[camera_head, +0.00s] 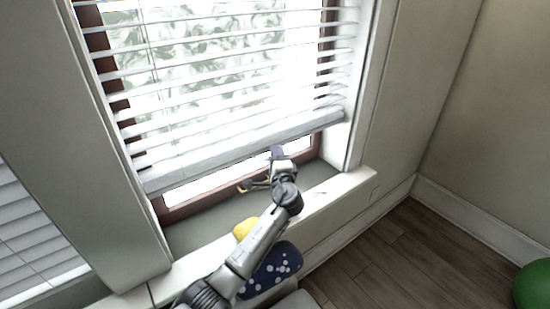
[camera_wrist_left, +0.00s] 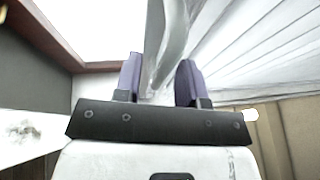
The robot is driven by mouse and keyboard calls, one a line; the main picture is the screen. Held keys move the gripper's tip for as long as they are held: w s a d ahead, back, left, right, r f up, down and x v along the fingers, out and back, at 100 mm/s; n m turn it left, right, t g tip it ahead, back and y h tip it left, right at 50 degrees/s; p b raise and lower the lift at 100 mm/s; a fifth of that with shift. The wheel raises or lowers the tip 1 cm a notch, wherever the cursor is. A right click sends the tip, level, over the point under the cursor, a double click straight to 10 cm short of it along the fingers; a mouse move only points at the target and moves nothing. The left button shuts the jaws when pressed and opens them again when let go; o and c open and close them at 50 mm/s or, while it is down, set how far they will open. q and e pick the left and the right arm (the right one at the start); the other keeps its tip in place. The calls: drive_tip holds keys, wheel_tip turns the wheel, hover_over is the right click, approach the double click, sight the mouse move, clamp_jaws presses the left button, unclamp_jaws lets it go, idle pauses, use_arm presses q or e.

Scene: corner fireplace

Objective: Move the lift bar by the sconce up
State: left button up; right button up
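The lift bar (camera_head: 225,150) is the pale bottom rail of a white slatted blind. It hangs a little above the sill, slanting up to the right in the head view. No sconce shows. My left gripper (camera_head: 277,154) is at the bar's lower edge, right of its middle. In the left wrist view the gripper's two purple fingers (camera_wrist_left: 160,82) stand apart, with the edge of the lift bar (camera_wrist_left: 168,45) between them. The fingers look open around it; I cannot tell whether they touch it. My right gripper is not in view.
A brown window frame (camera_head: 175,212) and pale sill (camera_head: 340,187) lie below the blind. A dark blue white-dotted object (camera_head: 274,268) and a yellow one (camera_head: 243,229) are beside my left arm. A green ball (camera_head: 535,285) is on the wooden floor at right. Another blind (camera_head: 35,240) hangs at left.

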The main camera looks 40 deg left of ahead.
use_arm(q)
drive_tip(key=shift+w+a, duration=0.2)
drive_tip(key=shift+a, duration=0.05)
clamp_jaws()
idle(0.3)
